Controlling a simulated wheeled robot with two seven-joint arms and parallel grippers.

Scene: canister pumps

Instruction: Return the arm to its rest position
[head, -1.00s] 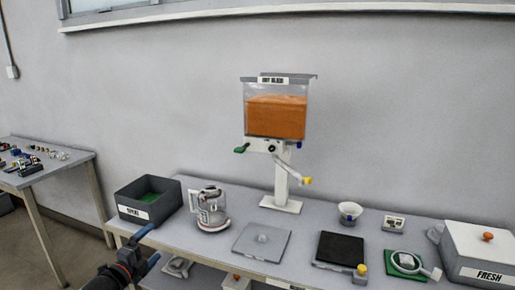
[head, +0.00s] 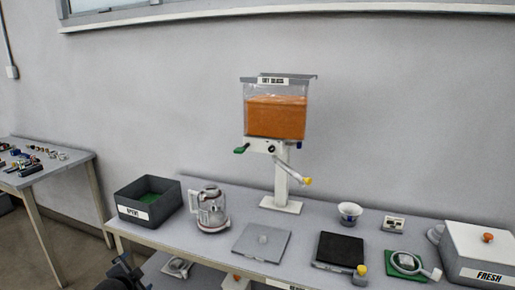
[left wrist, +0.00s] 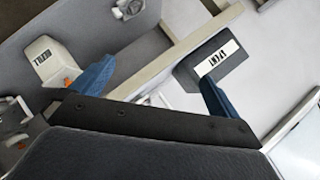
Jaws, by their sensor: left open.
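Past the fingers are the table edge and the dark bin labelled SPENT (left wrist: 212,66). My right gripper is not in view.
On the table (head: 335,217) stand the SPENT bin (head: 148,212), a glass jug (head: 212,212), a grey plate (head: 261,243), a dispenser (head: 276,112) with orange contents, a black pad (head: 340,249), a white cup (head: 350,212) and a FRESH box (head: 480,255). A lower shelf holds more items.

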